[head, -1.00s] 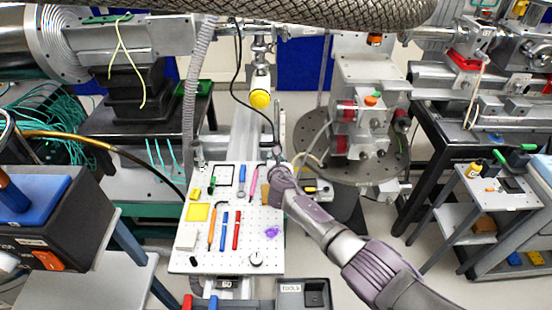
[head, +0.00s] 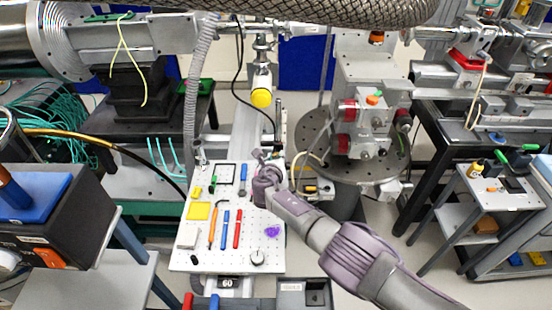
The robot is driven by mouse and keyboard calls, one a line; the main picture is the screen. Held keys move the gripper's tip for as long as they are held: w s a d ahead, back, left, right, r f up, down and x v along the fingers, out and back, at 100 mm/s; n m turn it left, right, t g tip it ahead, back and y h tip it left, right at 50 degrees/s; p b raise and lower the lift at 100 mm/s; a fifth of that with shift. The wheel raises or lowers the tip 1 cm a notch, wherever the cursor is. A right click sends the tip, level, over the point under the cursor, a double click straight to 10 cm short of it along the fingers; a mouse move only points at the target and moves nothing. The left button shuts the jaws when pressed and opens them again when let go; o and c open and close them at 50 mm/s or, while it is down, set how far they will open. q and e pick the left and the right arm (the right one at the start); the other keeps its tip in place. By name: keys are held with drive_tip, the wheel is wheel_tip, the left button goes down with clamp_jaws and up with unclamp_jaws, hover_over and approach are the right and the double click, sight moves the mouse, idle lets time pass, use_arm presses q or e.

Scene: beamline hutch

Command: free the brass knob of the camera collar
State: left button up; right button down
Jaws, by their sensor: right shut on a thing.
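My right gripper (head: 258,154) is above the upper right part of the white pegboard table. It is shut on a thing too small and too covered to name. Its fingers point up the picture, below and apart from the upright metal assembly (head: 261,76) with a round yellow end (head: 261,98). I cannot tell whether this assembly is the camera with its collar. I cannot make out a brass knob. My left gripper is not in view.
A round dark plate (head: 312,130) with a grey device stands right. A black cable (head: 237,70) hangs beside the assembly.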

idle(0.3)
drive_tip(key=c, duration=0.9)
unclamp_jaws()
drive_tip(key=shift+s+a, duration=0.1)
drive_tip(key=shift+s, duration=0.05)
drive_tip(key=shift+v, duration=0.8)
drive_tip(key=v, duration=1)
drive_tip(key=shift+s, duration=0.1)
